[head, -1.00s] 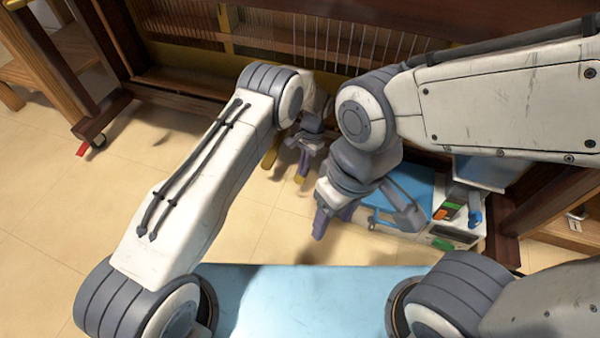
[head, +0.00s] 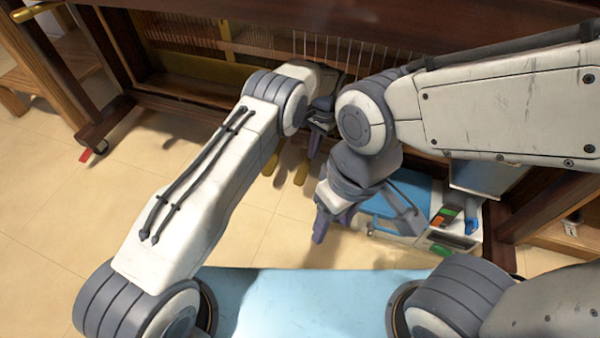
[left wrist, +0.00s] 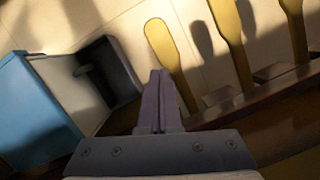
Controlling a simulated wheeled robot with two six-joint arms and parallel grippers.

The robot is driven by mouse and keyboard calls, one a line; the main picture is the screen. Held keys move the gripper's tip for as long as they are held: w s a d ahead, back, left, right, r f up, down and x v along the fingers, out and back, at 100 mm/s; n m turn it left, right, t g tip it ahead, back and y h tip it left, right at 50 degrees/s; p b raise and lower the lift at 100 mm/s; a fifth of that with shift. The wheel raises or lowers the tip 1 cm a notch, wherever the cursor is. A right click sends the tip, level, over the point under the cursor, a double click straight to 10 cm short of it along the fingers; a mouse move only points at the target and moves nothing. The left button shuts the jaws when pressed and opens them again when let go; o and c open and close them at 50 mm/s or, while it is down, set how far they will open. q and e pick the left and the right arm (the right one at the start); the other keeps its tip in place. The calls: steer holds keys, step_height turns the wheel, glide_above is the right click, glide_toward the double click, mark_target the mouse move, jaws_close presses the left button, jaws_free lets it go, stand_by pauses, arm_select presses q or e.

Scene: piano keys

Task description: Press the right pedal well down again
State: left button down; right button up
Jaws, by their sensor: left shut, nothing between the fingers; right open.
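Three brass pedals stick out from the piano's base. The right pedal (left wrist: 163,45) is the one nearest the blue-topped box in the left wrist view; in the head view I cannot make it out behind my arms. The middle pedal (head: 301,173) and the left pedal (head: 270,165) show in the head view. My left gripper (head: 314,150) is shut and empty. In the left wrist view its fingertips (left wrist: 160,78) overlap the lower left edge of the right pedal; I cannot tell whether they touch. My right gripper (head: 333,218) is open and empty, lower and nearer.
The blue-topped box (left wrist: 32,105) stands on the floor close to the right pedal; in the head view, its white side (head: 470,237) carries tools. The piano's dark base rail (left wrist: 275,90) runs behind the pedals. Tiled floor (head: 50,200) is clear at left.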

arm_select(q)
steer(key=p+v, duration=0.1)
steer(key=v, duration=0.2)
steer(key=shift+r, duration=0.25)
steer(key=shift+s, duration=0.1)
stand_by(0.7)
